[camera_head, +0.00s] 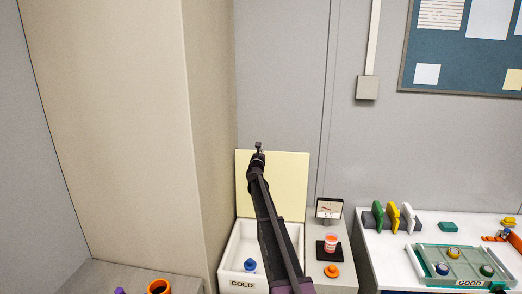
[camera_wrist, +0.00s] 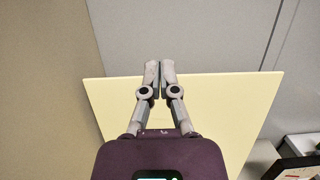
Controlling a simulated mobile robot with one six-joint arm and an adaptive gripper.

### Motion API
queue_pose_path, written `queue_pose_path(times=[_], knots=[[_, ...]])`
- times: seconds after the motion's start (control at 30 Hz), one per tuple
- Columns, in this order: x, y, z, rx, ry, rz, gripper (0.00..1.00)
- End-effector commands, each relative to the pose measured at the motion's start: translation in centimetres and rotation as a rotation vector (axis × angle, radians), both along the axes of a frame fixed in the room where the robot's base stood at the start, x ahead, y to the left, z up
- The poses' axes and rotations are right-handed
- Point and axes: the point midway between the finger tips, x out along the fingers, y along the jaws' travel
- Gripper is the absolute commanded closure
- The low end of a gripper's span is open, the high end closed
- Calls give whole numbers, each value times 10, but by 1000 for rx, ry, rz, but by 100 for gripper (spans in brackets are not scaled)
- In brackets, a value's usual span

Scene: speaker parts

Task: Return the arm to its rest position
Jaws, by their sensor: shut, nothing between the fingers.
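My arm reaches forward and up over the white COLD box in the head view. My gripper (camera_head: 259,146) is at the far end of the arm, in front of the top edge of the box's pale yellow raised lid (camera_head: 291,180). In the wrist view my gripper (camera_wrist: 160,66) has its two grey fingers together, with nothing between them. The lid also shows behind the fingers in the wrist view (camera_wrist: 235,105). My arm hides part of the box and lid.
The white COLD box (camera_head: 231,268) holds a blue-topped item (camera_head: 250,265). To its right stand an orange-and-white jar (camera_head: 331,243), an orange piece (camera_head: 332,271) and a meter (camera_head: 328,208). A green tray (camera_head: 430,279) marked GOOD lies further right. A beige column (camera_head: 120,120) stands left.

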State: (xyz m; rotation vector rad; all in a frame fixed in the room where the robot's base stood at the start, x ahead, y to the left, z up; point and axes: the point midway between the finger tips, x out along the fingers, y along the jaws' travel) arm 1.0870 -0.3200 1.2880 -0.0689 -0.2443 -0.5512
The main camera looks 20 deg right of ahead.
Motion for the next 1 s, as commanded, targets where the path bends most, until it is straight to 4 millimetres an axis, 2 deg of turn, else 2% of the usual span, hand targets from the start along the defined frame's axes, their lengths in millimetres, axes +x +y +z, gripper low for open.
queue_pose_path(times=[0.5, 0.63, 0.77, 0.87, 1.0], knots=[[0, 0, 0, 0, 0, 0, 100], [-3, 8, -2, -27, 30, 14, 100], [-10, 29, -10, -105, 111, 54, 100], [-20, 55, -20, -212, 213, 107, 100], [-42, 104, -41, -423, 393, 213, 100]])
